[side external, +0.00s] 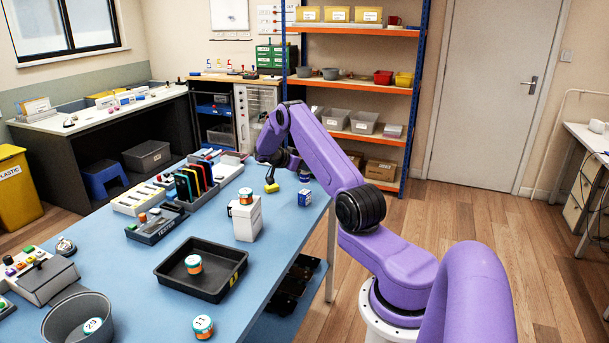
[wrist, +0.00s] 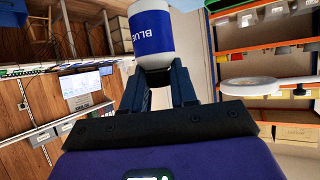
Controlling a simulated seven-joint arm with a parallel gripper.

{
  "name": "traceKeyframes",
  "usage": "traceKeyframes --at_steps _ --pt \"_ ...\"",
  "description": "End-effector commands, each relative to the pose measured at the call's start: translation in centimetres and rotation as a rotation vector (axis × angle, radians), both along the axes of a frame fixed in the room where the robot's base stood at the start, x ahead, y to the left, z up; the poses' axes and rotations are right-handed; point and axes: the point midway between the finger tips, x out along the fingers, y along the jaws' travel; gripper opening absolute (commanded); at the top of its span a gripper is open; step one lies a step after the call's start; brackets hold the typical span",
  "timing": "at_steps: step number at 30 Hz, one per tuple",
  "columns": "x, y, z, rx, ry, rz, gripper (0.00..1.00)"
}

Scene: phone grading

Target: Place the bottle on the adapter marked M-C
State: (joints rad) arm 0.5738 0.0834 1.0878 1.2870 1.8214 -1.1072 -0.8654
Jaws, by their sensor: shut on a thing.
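In the wrist view, my gripper (wrist: 175,85) is shut on a white bottle (wrist: 151,36) with a blue label reading BLUE. In the side external view, my gripper (side external: 287,163) is low over the far right part of the blue table. A small blue and white object (side external: 304,173) shows beside it; I cannot tell whether this is the held bottle. No M-C marking is readable, so I cannot pick out that adapter.
On the blue table (side external: 130,262) are a black tray (side external: 172,277) with a jar inside, a white box (side external: 247,222), a blue box (side external: 304,198), a yellow object (side external: 271,188) and a grey bowl (side external: 60,325). A rack of coloured phones (side external: 194,180) stands left of my gripper.

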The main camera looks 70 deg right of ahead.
Motion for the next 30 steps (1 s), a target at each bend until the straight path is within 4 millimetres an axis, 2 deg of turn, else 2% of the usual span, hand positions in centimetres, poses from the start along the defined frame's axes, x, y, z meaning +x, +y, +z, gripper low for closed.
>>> traceKeyframes --at_steps 9,21,22,24,30 --pt "0.2 -0.3 -3.3 0.002 0.001 -0.001 0.00" --pt "0.2 -0.3 -3.7 0.002 0.001 0.000 0.00" --pt "0.2 -0.3 -3.8 0.001 0.000 -0.001 0.30" --pt "0.2 -0.3 -3.7 0.001 0.000 0.000 0.53" --pt "0.2 -0.3 -3.7 0.001 0.000 -0.001 0.53"
